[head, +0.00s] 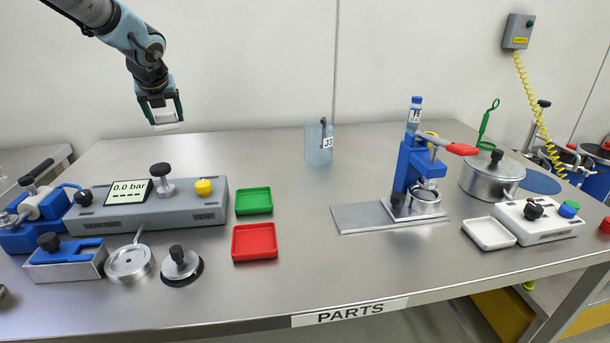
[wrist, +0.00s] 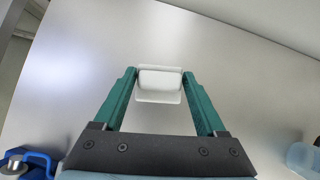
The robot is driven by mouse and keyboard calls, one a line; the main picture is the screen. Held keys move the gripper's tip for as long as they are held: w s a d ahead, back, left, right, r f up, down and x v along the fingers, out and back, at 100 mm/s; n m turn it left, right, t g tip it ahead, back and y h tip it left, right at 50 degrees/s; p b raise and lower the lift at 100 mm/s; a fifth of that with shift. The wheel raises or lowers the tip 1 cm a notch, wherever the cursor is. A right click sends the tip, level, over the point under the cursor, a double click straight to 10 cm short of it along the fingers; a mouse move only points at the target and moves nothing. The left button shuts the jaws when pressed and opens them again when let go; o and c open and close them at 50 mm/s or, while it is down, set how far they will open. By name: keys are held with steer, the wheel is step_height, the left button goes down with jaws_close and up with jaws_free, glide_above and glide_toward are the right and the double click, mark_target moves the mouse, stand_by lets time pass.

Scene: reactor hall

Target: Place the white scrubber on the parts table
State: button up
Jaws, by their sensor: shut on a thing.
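The white scrubber (head: 165,118) is a small white block held between the fingers of my gripper (head: 162,110). In the wrist view the white scrubber (wrist: 159,84) sits between the two green fingertips of my gripper (wrist: 159,86), with bare metal tabletop behind it. My gripper is shut on it, above the back left part of the parts table (head: 260,145), apart from the surface. The table is a steel top with a PARTS label (head: 350,312) on its front edge.
A grey pressure unit (head: 150,206), a green tray (head: 254,201) and a red tray (head: 254,242) stand at the left. A clear jug (head: 318,145) is at the back middle. A blue press (head: 415,175) and a steel pot (head: 492,176) are at the right. The back left tabletop is clear.

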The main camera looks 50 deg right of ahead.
steer(key=shift+s+a+r+m+g+h, duration=0.15)
steer(key=shift+m+h, duration=0.25)
steer(key=shift+m, duration=0.2)
steer(key=shift+d+r+m+g+h, duration=0.15)
steer(key=shift+m+h, duration=0.25)
steer(key=shift+m, duration=0.2)
step_height(320, 180, down, 10)
steer(key=shift+a+b, duration=0.1)
steer(key=shift+b, duration=0.75)
steer(key=shift+f, duration=0.2)
steer(key=o, duration=1.4)
steer(key=shift+r, duration=0.15)
steer(key=shift+a+r, duration=0.1)
steer(key=shift+r, duration=0.15)
steer(key=p+v, duration=0.1)
steer(key=v, duration=1)
steer(key=shift+s+r+p, duration=0.25)
steer(key=shift+p, duration=0.15)
